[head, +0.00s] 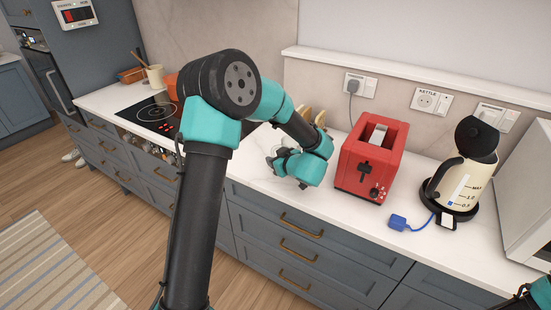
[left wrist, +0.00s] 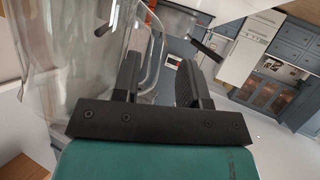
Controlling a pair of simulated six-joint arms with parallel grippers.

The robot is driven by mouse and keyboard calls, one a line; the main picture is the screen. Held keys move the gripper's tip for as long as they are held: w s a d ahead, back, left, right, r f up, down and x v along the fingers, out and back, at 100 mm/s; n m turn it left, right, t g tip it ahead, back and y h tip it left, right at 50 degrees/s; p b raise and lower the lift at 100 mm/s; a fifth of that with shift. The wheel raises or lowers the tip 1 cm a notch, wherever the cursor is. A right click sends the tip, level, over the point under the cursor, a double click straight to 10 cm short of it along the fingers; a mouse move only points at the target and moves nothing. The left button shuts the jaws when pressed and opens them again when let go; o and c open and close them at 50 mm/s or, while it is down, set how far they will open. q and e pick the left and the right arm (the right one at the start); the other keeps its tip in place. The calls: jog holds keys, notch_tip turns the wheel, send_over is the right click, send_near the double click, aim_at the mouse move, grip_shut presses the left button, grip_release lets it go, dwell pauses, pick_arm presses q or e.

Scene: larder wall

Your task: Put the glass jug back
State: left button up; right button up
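The clear glass jug (left wrist: 88,50) fills the left of the left wrist view, and its curved glass handle (left wrist: 157,55) passes between my fingers. My left gripper (left wrist: 160,80) has its two dark fingers apart, with a visible gap around the handle. In the head view my left gripper (head: 277,163) is low over the white worktop, left of the red toaster. There the jug is hard to make out, mostly hidden by my arm. My right gripper is out of view; only part of my right arm shows at the lower right corner.
The red toaster (head: 371,158) stands just right of my left gripper. A cream kettle (head: 460,180) and a blue plug (head: 398,222) are further right. A black hob (head: 154,114) lies to the left. A ledge (head: 420,75) runs along the wall above.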

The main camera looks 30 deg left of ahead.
pick_arm(q)
jog(key=v, duration=1.7)
jog(key=shift+s, duration=0.1)
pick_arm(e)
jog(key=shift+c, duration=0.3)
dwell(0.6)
